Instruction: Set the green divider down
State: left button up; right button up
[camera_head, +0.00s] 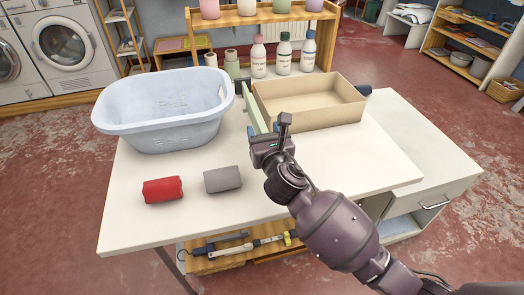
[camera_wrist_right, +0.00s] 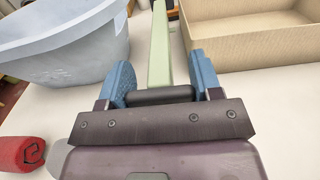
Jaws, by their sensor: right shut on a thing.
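The green divider (camera_head: 254,107) is a thin pale green panel seen nearly edge-on in the head view, between the blue basket and the cardboard box. My right gripper (camera_head: 265,140) is shut on its near end. In the right wrist view the divider (camera_wrist_right: 160,48) stretches away between the blue fingers of the gripper (camera_wrist_right: 164,88), with a dark round bar between them at its near end. I cannot tell whether its lower edge touches the white table (camera_head: 330,165). The gripper and forearm hide part of it. My left gripper is not in view.
A light blue basket (camera_head: 160,125) stands left of the divider and an open cardboard box (camera_head: 310,115) close on its right. A red roll (camera_head: 162,189) and a grey roll (camera_head: 222,179) lie in front. Bottles (camera_head: 283,54) stand behind. The table's front middle is clear.

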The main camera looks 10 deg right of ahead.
jog(key=shift+f, duration=0.35)
notch_tip(320, 180, down, 5)
jog(key=b, duration=0.2)
jog(key=shift+f+b, duration=0.2)
jog(key=shift+b, duration=0.15)
jog(key=shift+f, duration=0.25)
jog(key=shift+r, duration=0.35)
jog(key=shift+f, duration=0.2)
jog(key=o, duration=1)
jog(key=shift+c, duration=0.2)
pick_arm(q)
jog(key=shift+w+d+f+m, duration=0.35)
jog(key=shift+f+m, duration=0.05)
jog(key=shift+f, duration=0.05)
pick_arm(e)
jog(key=shift+o, duration=0.4)
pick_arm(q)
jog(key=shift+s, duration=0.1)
pick_arm(e)
jog(key=shift+r, duration=0.1)
